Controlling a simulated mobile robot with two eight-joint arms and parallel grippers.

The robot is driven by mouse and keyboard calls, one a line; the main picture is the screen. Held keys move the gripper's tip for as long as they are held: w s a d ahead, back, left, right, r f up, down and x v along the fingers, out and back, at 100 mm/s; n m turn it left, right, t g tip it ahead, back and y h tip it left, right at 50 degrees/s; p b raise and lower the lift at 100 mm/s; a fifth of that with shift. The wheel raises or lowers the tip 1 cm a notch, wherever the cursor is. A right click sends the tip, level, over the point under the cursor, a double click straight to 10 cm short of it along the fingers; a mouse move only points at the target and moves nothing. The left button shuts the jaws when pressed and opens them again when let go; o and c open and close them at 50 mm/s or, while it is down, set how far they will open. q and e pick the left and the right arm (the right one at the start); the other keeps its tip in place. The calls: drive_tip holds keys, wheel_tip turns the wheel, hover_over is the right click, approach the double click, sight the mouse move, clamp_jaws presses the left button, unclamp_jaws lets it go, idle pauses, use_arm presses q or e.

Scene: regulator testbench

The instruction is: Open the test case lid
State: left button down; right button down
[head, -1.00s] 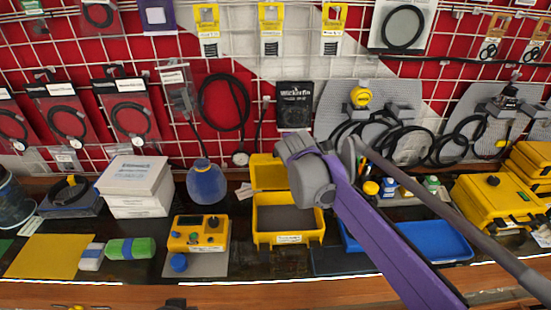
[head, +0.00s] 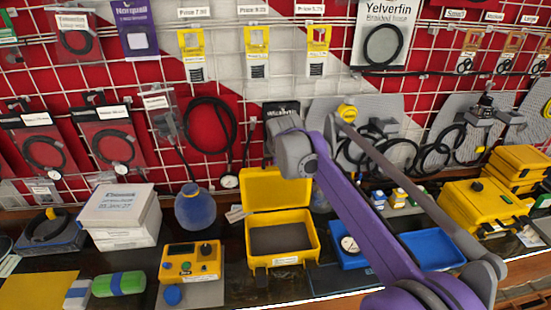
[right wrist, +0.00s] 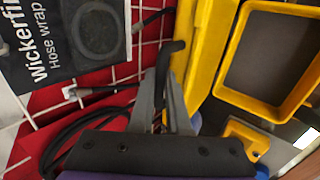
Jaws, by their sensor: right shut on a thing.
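The yellow test case (head: 284,262) stands on the bench with its grey-lined inside exposed. Its lid (head: 276,190) stands up at the back edge, clear of the opening. The case rim (right wrist: 228,97) and the lid (right wrist: 204,60) also show in the right wrist view. My right gripper (right wrist: 163,82) is at the lid's edge, its fingers shut on a black bent piece that looks like the lid's handle (right wrist: 172,52). In the head view my right wrist and purple arm hide the fingers. My left gripper is not in view.
A yellow control box (head: 190,262) and a blue round-bodied bottle (head: 196,209) stand left of the case. A blue tray (head: 432,250) and yellow cases (head: 485,208) are to the right. Hoses and packets hang on the wire wall close behind.

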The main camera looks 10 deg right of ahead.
drive_tip(key=c, duration=1.2)
unclamp_jaws()
drive_tip(key=shift+f, duration=0.2)
drive_tip(key=shift+o, duration=0.2)
drive_tip(key=v, duration=1.1)
drive_tip(key=shift+w, duration=0.1)
